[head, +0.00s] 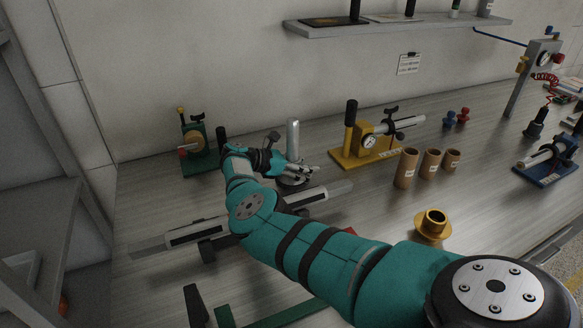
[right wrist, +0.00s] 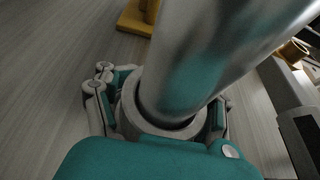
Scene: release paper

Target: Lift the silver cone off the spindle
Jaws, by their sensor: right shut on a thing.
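The spindle (head: 293,136) is a shiny silver post standing upright on the bench on a dark round base. It fills much of the right wrist view (right wrist: 210,55). The silver cone (right wrist: 165,132) shows there as a grey ring around the foot of the post. My right gripper (head: 298,171) is low at the spindle, with its fingers on both sides of the ring, shut on the cone. In the head view the fingers cover most of the cone. Whether the cone still touches the base cannot be told. My left gripper is not in view.
A gold flanged cone (head: 432,224) and brown tubes (head: 406,168) stand to the right. A yellow fixture (head: 362,154) is behind right, a green one (head: 196,150) behind left. A long rail device (head: 196,232) lies close in front. A shelf (head: 400,27) is above.

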